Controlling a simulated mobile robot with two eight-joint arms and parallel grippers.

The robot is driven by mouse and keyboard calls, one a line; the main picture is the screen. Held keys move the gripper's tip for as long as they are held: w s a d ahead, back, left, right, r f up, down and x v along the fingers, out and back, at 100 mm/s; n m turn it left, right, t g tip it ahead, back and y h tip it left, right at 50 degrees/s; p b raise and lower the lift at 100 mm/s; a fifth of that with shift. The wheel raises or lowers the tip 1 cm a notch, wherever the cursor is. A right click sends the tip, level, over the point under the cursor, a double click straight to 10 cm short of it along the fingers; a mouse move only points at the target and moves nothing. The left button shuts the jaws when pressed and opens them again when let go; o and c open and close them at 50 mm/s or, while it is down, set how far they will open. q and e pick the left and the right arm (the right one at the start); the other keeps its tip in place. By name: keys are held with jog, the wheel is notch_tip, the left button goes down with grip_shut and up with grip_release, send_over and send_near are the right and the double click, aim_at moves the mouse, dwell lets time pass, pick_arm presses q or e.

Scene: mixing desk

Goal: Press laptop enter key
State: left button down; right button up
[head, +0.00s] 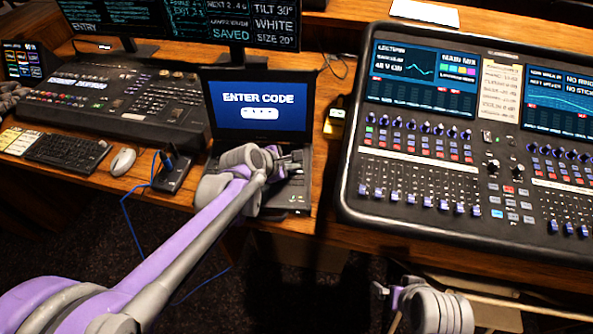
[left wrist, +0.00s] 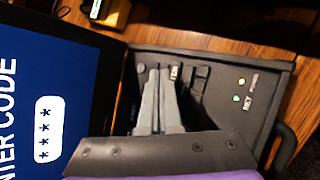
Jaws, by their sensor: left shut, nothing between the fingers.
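The open laptop (head: 262,150) stands on the desk, its blue screen reading "ENTER CODE" above a white box with several asterisks. In the left wrist view its dark keyboard deck (left wrist: 225,75) shows a few keys, one with a light label (left wrist: 175,72) that I cannot read for sure. My left gripper (head: 296,160) is over the right side of the keyboard. Its fingers (left wrist: 158,80) are shut and empty, with tips close to the labelled key; I cannot tell whether they touch it. They hide nearby keys. Part of my right arm shows at the lower right; its fingers are unclear.
A large mixing console (head: 420,150) stands right of the laptop, and a smaller control desk (head: 120,105) stands left. A mouse (head: 123,161), a keyboard (head: 68,150) and a black box with a blue cable (head: 172,172) lie left. A yellow-labelled item (head: 334,125) sits between laptop and console.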

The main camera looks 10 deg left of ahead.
pick_arm(q)
jog(key=shift+f, duration=0.15)
jog(key=shift+f+b, duration=0.3)
jog(key=shift+b, duration=0.05)
jog(key=shift+f, duration=0.3)
dwell(0.5)
jog(key=shift+r, duration=0.1)
jog(key=shift+r+p, duration=0.35)
jog(key=shift+r, duration=0.3)
jog(key=shift+r+p, duration=1.8)
jog(key=shift+r, duration=0.75)
